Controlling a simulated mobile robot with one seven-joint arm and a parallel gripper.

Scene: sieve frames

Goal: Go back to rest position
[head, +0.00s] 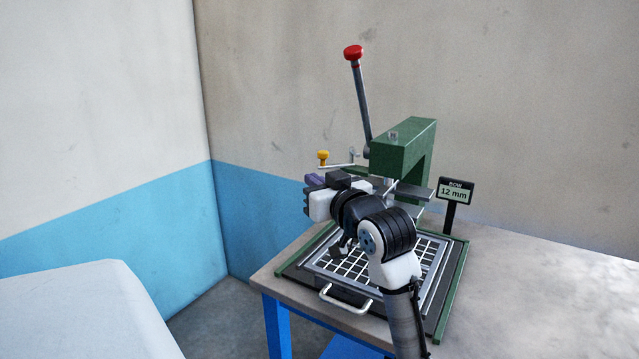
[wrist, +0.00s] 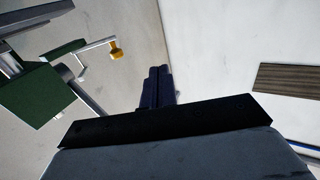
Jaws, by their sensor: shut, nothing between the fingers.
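My gripper (head: 312,183) is in the head view, at the left of the green press, above the sieve tray. Its fingers point to the left and look closed, with nothing between them. In the wrist view the two dark fingers (wrist: 157,87) lie side by side, pointing at bare wall. My arm comes up from the lower right and partly hides the tray and the press's lower part.
A green press (head: 405,145) with a red-knobbed lever (head: 359,85) and a yellow-knobbed crank (head: 323,157) stands on the table (head: 540,290). Below is a sieve grid (head: 350,265) with a handle (head: 345,300). A "12 mm" sign (head: 454,192) stands right. The table's right side is clear.

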